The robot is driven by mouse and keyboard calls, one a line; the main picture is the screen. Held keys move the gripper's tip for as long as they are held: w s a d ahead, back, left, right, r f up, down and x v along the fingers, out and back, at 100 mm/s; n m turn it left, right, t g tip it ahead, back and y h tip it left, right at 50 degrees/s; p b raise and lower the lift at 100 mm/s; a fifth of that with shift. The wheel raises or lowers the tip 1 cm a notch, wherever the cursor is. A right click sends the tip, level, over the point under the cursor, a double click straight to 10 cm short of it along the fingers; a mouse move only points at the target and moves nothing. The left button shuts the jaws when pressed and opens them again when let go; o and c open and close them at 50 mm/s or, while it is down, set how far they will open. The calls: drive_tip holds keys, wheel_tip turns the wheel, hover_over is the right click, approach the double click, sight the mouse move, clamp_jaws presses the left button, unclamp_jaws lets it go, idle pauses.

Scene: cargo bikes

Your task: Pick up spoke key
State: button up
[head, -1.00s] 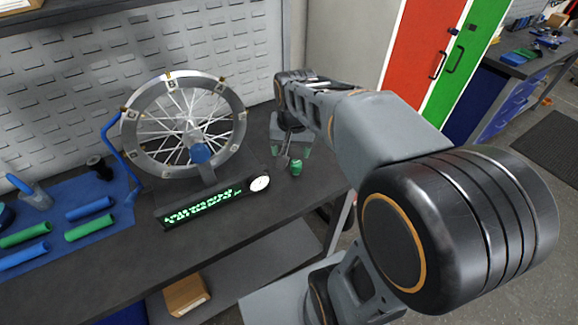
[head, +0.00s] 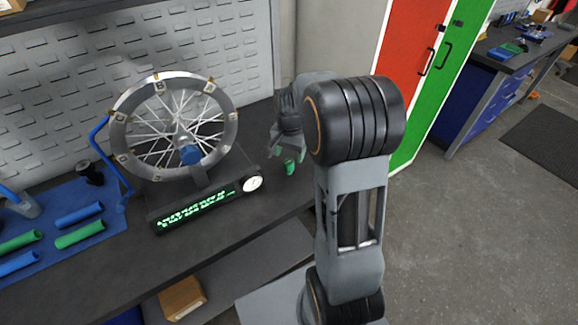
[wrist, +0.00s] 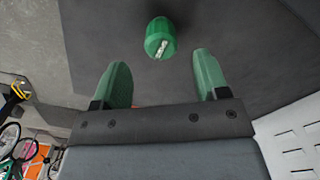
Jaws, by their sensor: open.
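The spoke key is a small green, rounded piece (head: 290,167) with a pale metal slot in its end. It rests on the dark workbench (head: 236,210), right of the wheel stand. In the wrist view the key (wrist: 160,38) lies beyond the fingertips, roughly centred between them. My gripper (head: 286,153) is low over the bench beside the key. In the wrist view my gripper (wrist: 161,72) shows two green fingers spread apart with nothing between them.
A spoked wheel (head: 173,125) in a stand is left of the key. A box with a green lit display and dial (head: 204,203) sits in front of it. Blue and green grips (head: 79,234) lie on a blue mat farther left. The bench's right edge is close to the key.

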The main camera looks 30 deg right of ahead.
sight(289, 162)
drive_tip(key=shift+a+f+p, duration=0.1)
drive_tip(key=shift+f+p, duration=0.2)
drive_tip(key=shift+f, duration=2.4)
drive_tip(key=shift+c, duration=0.3)
drive_tip(key=c, duration=0.9)
